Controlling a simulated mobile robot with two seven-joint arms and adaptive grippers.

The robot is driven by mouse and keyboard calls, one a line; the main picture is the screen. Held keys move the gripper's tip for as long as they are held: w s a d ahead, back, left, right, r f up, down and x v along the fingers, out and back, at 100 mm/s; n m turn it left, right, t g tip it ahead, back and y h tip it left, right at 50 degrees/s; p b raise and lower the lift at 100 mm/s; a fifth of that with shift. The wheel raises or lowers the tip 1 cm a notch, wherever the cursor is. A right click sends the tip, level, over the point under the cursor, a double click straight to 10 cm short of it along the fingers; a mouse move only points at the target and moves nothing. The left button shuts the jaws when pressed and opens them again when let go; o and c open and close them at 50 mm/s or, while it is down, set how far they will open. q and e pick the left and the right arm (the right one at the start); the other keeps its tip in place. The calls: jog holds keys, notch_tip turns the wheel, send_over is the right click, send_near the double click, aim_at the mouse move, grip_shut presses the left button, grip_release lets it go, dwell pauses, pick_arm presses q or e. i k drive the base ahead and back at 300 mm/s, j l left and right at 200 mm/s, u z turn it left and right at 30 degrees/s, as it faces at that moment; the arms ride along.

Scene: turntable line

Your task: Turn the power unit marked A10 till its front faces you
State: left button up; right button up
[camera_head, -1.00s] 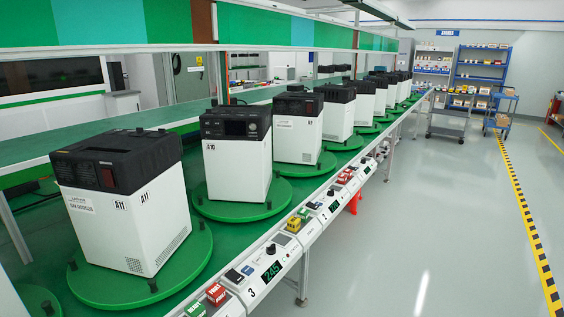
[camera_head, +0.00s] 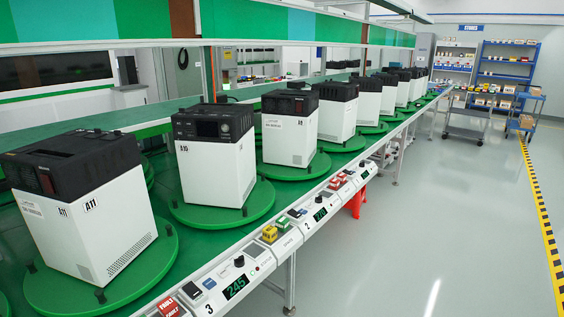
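The power unit marked A10 (camera_head: 208,172) is a white box with a black top part, upright on a round green turntable (camera_head: 262,202) left of the picture's middle. A face with a dark display and a knob on its black part points roughly toward me. The A10 mark is at the upper left of the white face below. A narrow strip of its right side also shows. Neither of my grippers is in view.
Unit A11 (camera_head: 85,225) stands on its turntable at the near left; unit A9 (camera_head: 290,138) and several more recede behind. A control strip (camera_head: 260,258) with green number displays and red and yellow blocks runs along the front edge.

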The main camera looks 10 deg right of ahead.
aim_at(261, 199)
jog(key=l, duration=0.15)
jog(key=i+l+u, duration=0.1)
jog(key=u, duration=0.65)
jog(key=l+u, duration=0.75)
jog(key=l, duration=0.2)
jog(key=k+l+u, duration=0.1)
jog(key=l+u, duration=0.2)
jog(key=l, duration=0.7)
jog(key=k+l, duration=0.1)
jog(key=l, duration=0.4)
jog(key=l+u, duration=0.1)
jog(key=l, duration=0.4)
jog(key=k, duration=0.05)
